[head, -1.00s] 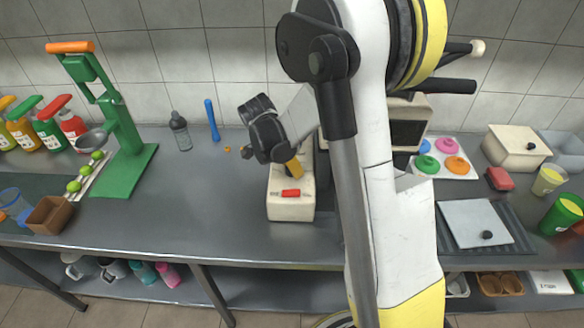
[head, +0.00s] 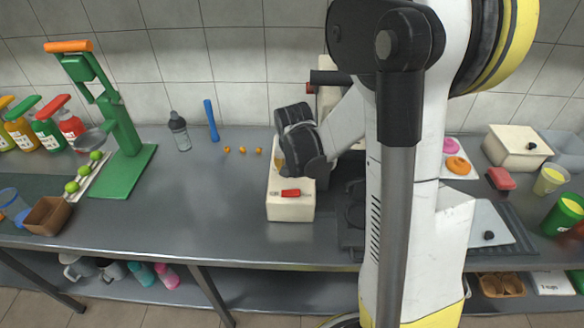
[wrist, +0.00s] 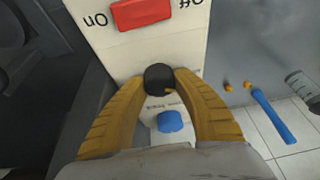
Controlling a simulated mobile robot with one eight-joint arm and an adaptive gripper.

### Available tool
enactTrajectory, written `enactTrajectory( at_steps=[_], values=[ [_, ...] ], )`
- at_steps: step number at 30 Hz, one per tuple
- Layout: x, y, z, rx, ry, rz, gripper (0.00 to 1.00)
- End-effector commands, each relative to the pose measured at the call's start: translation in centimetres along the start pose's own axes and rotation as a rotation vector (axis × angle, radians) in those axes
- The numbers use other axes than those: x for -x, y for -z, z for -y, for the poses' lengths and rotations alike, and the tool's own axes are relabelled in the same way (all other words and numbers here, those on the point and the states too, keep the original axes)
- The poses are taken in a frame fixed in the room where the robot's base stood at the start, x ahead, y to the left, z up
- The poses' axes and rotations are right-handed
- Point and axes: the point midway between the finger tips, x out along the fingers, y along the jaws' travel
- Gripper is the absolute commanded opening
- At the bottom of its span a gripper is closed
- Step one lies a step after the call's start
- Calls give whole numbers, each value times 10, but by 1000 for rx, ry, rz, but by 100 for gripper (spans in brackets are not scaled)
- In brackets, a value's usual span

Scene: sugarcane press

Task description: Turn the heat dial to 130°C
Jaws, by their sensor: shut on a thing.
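A cream box-shaped appliance (head: 291,208) stands on the counter with a red on/off switch (head: 290,193) at its front. In the wrist view the red switch (wrist: 141,12) is at the top. Below it is a round black dial (wrist: 159,79), and nearer the palm is a blue knob (wrist: 170,121). My gripper (wrist: 162,76) has its two yellow fingers closed around the sides of the black dial. The small print by the dial is too blurred to read, and I see no temperature value. In the head view my gripper (head: 279,158) and wrist hide the dial.
My arm blocks the right of the head view. A green press (head: 122,130) stands further left. The counter between is clear.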

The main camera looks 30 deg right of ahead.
Motion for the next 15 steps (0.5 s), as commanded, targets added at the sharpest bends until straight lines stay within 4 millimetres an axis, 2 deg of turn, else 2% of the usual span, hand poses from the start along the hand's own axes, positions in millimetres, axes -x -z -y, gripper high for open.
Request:
enactTrajectory(
  at_steps=[9, 15],
  values=[
    [-1, -1, -1, 203, 83, 10, 5],
    [-1, -1, -1, 277, 115, 13, 5]
  ],
)
